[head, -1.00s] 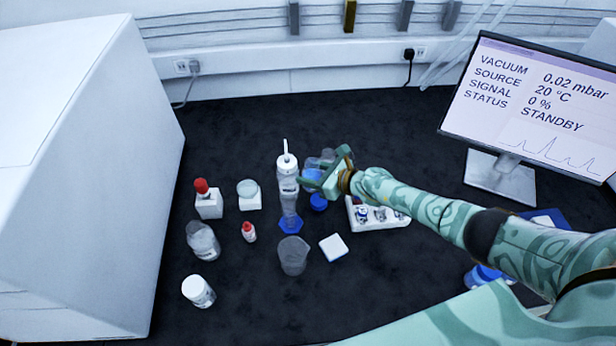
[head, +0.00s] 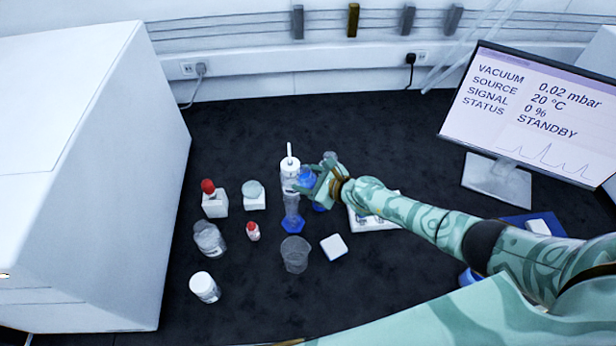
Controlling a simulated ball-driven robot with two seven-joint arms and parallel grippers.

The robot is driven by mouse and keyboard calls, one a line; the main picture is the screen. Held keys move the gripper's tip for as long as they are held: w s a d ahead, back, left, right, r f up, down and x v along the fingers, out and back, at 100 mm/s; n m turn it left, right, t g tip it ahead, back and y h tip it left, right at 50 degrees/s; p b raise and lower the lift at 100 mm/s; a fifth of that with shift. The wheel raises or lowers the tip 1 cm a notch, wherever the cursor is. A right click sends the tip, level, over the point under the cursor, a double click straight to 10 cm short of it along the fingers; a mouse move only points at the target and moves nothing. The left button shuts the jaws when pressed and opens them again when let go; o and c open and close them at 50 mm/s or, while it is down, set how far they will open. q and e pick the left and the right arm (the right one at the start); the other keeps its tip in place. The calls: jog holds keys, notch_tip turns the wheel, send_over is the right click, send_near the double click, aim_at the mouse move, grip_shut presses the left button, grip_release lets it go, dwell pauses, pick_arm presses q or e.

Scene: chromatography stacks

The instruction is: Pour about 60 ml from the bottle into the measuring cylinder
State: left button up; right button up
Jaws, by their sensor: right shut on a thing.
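The measuring cylinder (head: 291,207) is clear and stands upright on a blue six-sided base (head: 292,226) near the middle of the bench. The bottle (head: 307,176), clear with blue on it, is just right of the cylinder's upper part and mostly covered by my gripper. My right gripper (head: 316,184) is shut on the bottle, close beside the cylinder. I cannot tell whether they touch, or see any liquid level. My left gripper is not in view.
A white-topped spout bottle (head: 290,166) is directly behind the cylinder. A clear beaker (head: 295,255) and white square block (head: 333,247) stand in front. A white rack (head: 372,222) is under my right arm. Several small containers stand left, near a large white machine (head: 80,180).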

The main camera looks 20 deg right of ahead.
jog(key=shift+s+a+r+n+p, duration=0.1)
jog(key=shift+a+r+n+p, duration=0.05)
jog(key=shift+r+p, duration=0.25)
jog(key=shift+s+a+r+n+p, duration=0.15)
jog(key=shift+r+p, duration=0.1)
jog(key=shift+r, duration=0.2)
jog(key=shift+f+h, duration=0.1)
jog(key=shift+h, duration=0.2)
jog(key=shift+d, duration=0.1)
jog(key=shift+s+a+r+n+t+p, duration=0.2)
jog(key=shift+r+n+t+p, duration=0.2)
jog(key=shift+r+p, duration=0.2)
jog(key=shift+h, duration=0.3)
jog(key=shift+n, duration=0.4)
jog(key=shift+f, duration=0.1)
